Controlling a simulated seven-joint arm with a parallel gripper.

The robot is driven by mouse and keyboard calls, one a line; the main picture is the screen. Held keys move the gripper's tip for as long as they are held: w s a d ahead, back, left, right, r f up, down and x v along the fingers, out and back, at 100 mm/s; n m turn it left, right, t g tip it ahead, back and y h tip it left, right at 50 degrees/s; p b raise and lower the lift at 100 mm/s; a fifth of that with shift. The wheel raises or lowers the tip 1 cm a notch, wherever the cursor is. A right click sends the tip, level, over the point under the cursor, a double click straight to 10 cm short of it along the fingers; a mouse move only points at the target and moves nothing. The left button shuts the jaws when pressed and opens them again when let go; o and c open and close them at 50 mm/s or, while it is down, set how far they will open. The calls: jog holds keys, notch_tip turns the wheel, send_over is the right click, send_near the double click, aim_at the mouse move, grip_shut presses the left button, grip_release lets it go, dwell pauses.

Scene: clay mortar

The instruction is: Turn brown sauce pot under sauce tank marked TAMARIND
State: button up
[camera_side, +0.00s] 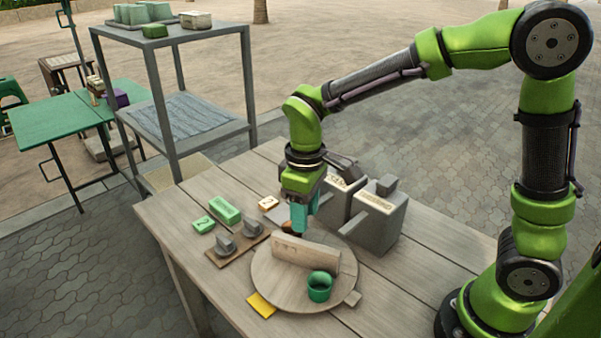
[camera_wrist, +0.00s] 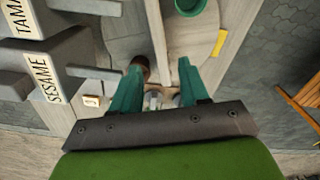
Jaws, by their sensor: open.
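A round wooden turntable (camera_side: 265,280) lies on the table, with an upright wooden board (camera_side: 305,251) across it. The brown sauce pot (camera_wrist: 139,64) is behind the board and mostly hidden in the side view. A green pot (camera_side: 320,287) stands on the near side. My gripper (camera_side: 298,224) is open and low over the far side of the turntable. In the wrist view the brown pot is by the left fingertip of my gripper (camera_wrist: 161,68); contact cannot be told. The grey TAMARIND tank (camera_side: 378,222) stands at the right, beside the SESAME tank (camera_side: 334,204).
A brown board with grey pieces (camera_side: 237,245) and green blocks (camera_side: 225,209) lie to the left. A grey shelf (camera_side: 172,70) stands behind.

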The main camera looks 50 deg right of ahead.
aim_at(305, 243)
notch_tip(305, 243, down, 11)
jog(key=shift+r, duration=0.1)
dwell(0.3)
grip_shut()
